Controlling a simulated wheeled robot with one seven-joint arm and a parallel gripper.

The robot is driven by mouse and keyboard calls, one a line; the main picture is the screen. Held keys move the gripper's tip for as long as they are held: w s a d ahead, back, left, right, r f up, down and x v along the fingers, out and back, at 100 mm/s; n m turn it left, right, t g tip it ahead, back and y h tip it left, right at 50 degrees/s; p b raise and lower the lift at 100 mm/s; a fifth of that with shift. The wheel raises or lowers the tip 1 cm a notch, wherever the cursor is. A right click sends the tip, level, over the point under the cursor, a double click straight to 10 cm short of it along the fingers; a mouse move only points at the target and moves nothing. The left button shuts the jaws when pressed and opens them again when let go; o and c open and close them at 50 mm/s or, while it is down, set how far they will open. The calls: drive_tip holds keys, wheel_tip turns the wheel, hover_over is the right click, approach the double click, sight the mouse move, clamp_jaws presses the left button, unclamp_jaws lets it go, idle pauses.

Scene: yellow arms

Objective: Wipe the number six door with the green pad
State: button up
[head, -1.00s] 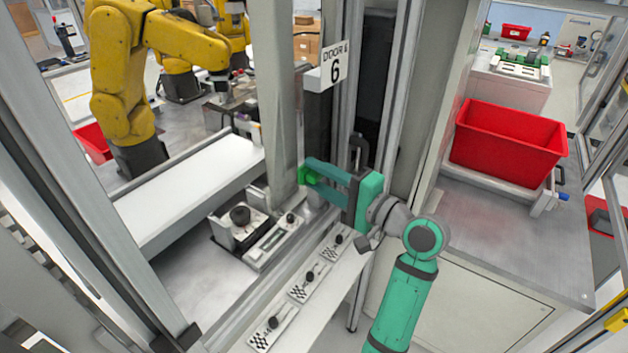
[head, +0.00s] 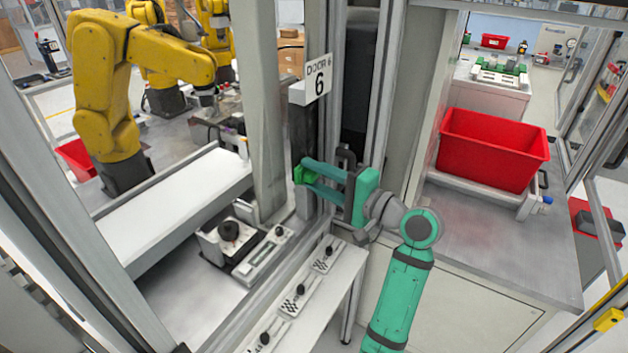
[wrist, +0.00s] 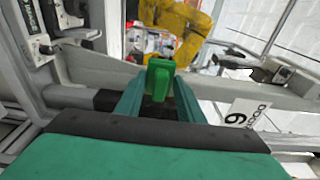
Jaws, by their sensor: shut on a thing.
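The green pad (head: 300,174) is between the fingertips of my gripper (head: 308,172), which is shut on it. The pad also shows in the wrist view (wrist: 160,78), at the ends of the two teal fingers. The number six door shows by its white sign, "DOOR 6" (head: 318,78), on a grey frame post. In the head view my gripper is below the sign, with the pad beside the lower part of the frame. I cannot tell whether the pad touches the door. In the wrist view the sign (wrist: 243,115) is to the right of the pad, sideways.
A yellow robot arm (head: 105,100) stands behind the frame at left, near a white conveyor (head: 175,205). Panels with black knobs (head: 300,290) lie on a ledge below my gripper. A red bin (head: 492,150) sits on the counter at right.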

sight(270, 184)
drive_tip(key=shift+a+r, duration=0.15)
drive_tip(key=shift+r, duration=0.35)
drive_tip(key=shift+s+a, duration=0.7)
drive_tip(key=shift+s, duration=0.3)
drive_tip(key=shift+s+a, duration=0.65)
drive_tip(key=shift+s, duration=0.4)
drive_tip(key=shift+s+a, duration=0.7)
drive_tip(key=shift+s, duration=0.3)
drive_tip(key=shift+s+a, duration=1.2)
drive_tip(key=shift+s, duration=0.15)
drive_tip(key=shift+r, duration=1.1)
drive_tip(key=shift+w+d, duration=1.3)
drive_tip(key=shift+w, duration=0.1)
drive_tip(key=shift+w+d, duration=0.7)
drive_tip(key=shift+w, duration=0.3)
drive_tip(key=shift+w+d, duration=0.65)
drive_tip(key=shift+w, duration=0.35)
drive_tip(key=shift+w+d, duration=0.7)
drive_tip(key=shift+w, duration=0.3)
drive_tip(key=shift+w+d+v, duration=0.1)
drive_tip(key=shift+w+v, duration=0.05)
drive_tip(key=shift+v, duration=1.35)
drive_tip(key=shift+w+d+v, duration=0.1)
drive_tip(key=shift+d+v, duration=0.05)
drive_tip(key=shift+v, duration=1.3)
